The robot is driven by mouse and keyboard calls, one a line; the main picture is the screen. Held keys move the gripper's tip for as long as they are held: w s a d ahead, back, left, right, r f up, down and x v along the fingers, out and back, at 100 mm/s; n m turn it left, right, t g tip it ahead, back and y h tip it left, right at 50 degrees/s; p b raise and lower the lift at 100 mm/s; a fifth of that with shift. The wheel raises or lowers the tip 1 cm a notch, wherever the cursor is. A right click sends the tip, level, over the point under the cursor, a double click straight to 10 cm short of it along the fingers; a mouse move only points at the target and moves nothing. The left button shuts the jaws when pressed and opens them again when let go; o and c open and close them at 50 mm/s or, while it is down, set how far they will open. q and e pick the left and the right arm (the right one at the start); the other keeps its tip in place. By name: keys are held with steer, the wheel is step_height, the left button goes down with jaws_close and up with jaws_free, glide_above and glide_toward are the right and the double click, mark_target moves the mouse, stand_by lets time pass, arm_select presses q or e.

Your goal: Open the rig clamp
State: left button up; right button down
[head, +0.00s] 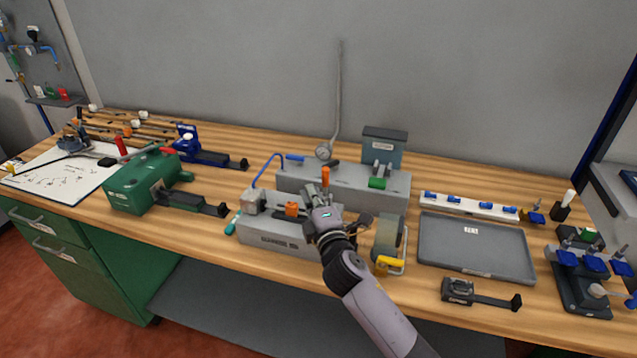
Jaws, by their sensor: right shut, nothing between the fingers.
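The rig is a grey block (272,238) near the middle of the workbench, with a metal housing at its left end and a small orange part (291,208) on top. An upright orange handle (325,175) shows just beyond my right gripper; I cannot tell whether it belongs to the rig clamp or whether the clamp is open. My right gripper (314,192) is shut and empty above the right part of the rig, close to the handle. Whether it touches the handle is unclear. The gripper and arm hide part of the rig. My left gripper is not in view.
A grey unit with a gauge (323,152) stands behind the rig. A green machine (143,182) stands left.

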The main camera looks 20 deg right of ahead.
mark_target(324, 173)
steer(key=shift+w+d+r+p, duration=0.1)
steer(key=shift+w+d+p, duration=0.05)
steer(key=shift+w+d, duration=0.4)
steer(key=shift+w+d+p, duration=0.15)
steer(key=shift+w+d, duration=0.2)
steer(key=shift+d, duration=0.35)
steer(key=shift+a, duration=0.1)
steer(key=w, duration=0.1)
steer(key=w+d+r, duration=0.1)
steer(key=w+d, duration=0.1)
steer(key=shift+r, duration=0.25)
steer(key=shift+w+d+f, duration=0.1)
steer(key=shift+w+d, duration=0.15)
steer(key=shift+w, duration=0.05)
steer(key=shift+s+a, duration=0.1)
